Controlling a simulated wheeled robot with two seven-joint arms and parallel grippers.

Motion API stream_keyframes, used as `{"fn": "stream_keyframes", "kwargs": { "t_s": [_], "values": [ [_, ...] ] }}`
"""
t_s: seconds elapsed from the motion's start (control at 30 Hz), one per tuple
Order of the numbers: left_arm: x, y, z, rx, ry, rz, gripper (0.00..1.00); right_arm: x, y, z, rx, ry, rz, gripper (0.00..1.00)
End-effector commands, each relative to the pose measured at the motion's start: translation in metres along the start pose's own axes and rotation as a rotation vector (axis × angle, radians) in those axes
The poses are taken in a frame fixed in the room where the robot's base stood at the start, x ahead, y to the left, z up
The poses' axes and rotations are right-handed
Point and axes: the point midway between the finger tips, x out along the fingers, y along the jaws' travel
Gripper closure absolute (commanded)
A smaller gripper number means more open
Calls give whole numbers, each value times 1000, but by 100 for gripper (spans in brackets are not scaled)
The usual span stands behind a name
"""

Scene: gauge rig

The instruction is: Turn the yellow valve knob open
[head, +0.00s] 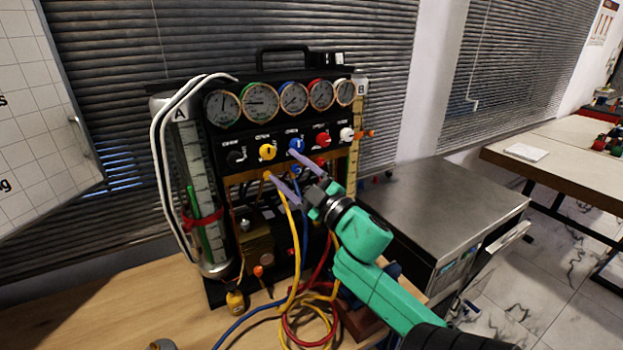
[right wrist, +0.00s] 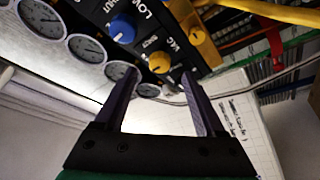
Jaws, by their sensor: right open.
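The yellow valve knob (head: 267,152) is on the black front panel of the gauge rig, between a black knob (head: 236,158) and a blue knob (head: 296,145). My right gripper (head: 272,165) is open and empty in front of the panel. One finger reaches across near the blue knob and the other is lower, below the yellow knob. In the right wrist view the yellow knob (right wrist: 159,62) lies just beyond the two fingertips (right wrist: 161,76), roughly centred between them. Contact cannot be told. The blue knob (right wrist: 122,29) is further up there. My left gripper is not in view.
A row of gauges (head: 293,97) is above the knobs. Red (head: 322,139) and white (head: 347,134) knobs are to the right. Yellow, blue and red hoses (head: 310,300) hang and coil below. Cylinder A (head: 193,200) stands at left. A steel-topped cabinet (head: 440,205) is at right.

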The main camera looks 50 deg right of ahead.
Motion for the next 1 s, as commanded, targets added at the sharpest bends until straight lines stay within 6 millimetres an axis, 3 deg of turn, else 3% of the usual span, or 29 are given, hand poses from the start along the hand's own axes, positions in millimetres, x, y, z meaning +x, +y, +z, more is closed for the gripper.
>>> {"fn": "stream_keyframes", "kwargs": {
  "t_s": [0.03,0.2,0.33,1.0],
  "values": [
    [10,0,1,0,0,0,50,-17,-5,6,2,-6,-2,28],
    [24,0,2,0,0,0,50,-62,-4,4,-1,-5,0,28],
    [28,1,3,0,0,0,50,-82,-1,3,1,-3,2,28],
    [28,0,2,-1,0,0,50,-87,0,0,-1,1,1,28]
  ]
}}
